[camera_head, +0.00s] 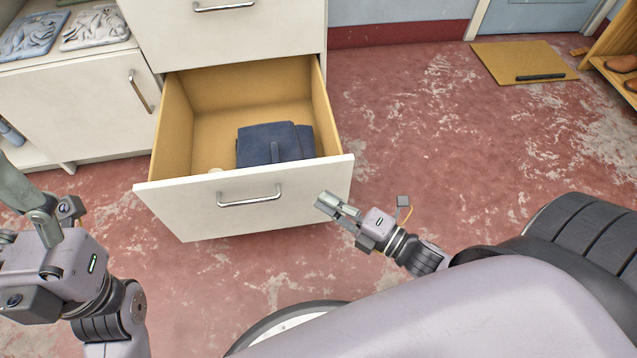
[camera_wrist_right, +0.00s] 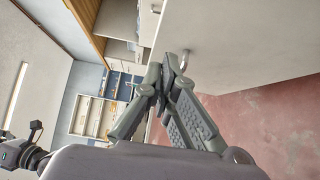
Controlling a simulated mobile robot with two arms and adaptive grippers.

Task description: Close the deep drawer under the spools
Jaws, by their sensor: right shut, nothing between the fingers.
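The deep drawer (camera_head: 190,213) stands pulled out of the white cabinet, its front panel facing me with a metal bar handle (camera_head: 249,197). Inside lie a folded dark blue cloth item (camera_head: 268,146) and a small pale object, partly hidden by the front panel. My right gripper (camera_head: 322,203) is shut and empty, close to the right end of the drawer front; I cannot tell if it touches. In the right wrist view its fingers (camera_wrist_right: 160,82) meet beside the white panel (camera_wrist_right: 230,45). My left gripper (camera_head: 32,195) is at the left edge, partly cut off. No spools show.
A closed drawer with a handle (camera_head: 223,7) is directly above. A yellow mat (camera_head: 520,62) with a dark bar lies at the far right. The red floor right of the drawer is clear.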

